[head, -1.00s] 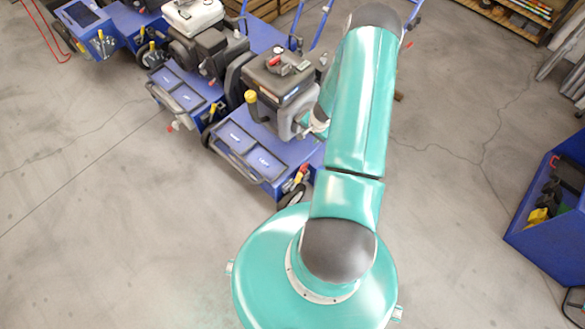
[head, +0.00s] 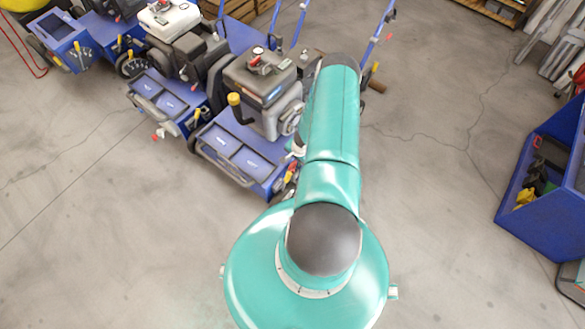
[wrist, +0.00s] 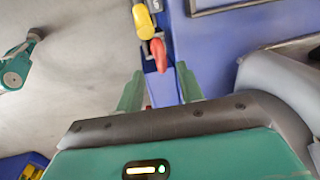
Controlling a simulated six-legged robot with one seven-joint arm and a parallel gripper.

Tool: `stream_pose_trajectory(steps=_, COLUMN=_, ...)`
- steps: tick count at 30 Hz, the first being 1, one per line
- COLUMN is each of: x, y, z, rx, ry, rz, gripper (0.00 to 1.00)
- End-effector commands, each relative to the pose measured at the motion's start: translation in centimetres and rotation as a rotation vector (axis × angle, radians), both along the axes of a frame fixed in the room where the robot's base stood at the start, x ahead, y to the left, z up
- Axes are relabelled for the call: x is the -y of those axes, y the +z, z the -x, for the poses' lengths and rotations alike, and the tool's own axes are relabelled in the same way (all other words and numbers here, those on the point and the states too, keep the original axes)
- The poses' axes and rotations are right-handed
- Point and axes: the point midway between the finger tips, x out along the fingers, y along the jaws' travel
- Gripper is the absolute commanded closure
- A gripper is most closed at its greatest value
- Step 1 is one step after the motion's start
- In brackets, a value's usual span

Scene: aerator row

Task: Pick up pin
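In the wrist view, my gripper (wrist: 160,70) has its two green fingers apart. A red rounded handle (wrist: 158,54) shows just ahead between the fingertips. A yellow grip (wrist: 143,22) lies beyond it, at the edge of a blue machine deck (wrist: 215,60). I cannot tell which of these is the pin, or whether a finger touches the red handle. In the head view my arm hides the gripper, which is near the front right corner of the nearest blue machine (head: 240,158).
More blue machines (head: 165,95) stand in a row to the left. A blue bin (head: 545,215) with assorted items stands at the right. The grey floor (head: 430,230) between is clear.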

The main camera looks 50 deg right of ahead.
Motion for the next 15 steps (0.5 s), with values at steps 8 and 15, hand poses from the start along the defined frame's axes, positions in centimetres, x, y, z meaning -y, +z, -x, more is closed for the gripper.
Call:
stream_pose_trajectory(steps=8, x=-0.7, y=-3.8, z=-1.0, rx=-0.002, ry=0.006, rz=-0.001, gripper=0.63)
stream_pose_trajectory(steps=15, x=-0.6, y=-4.9, z=-1.2, rx=0.0, ry=0.003, rz=0.0, gripper=0.63)
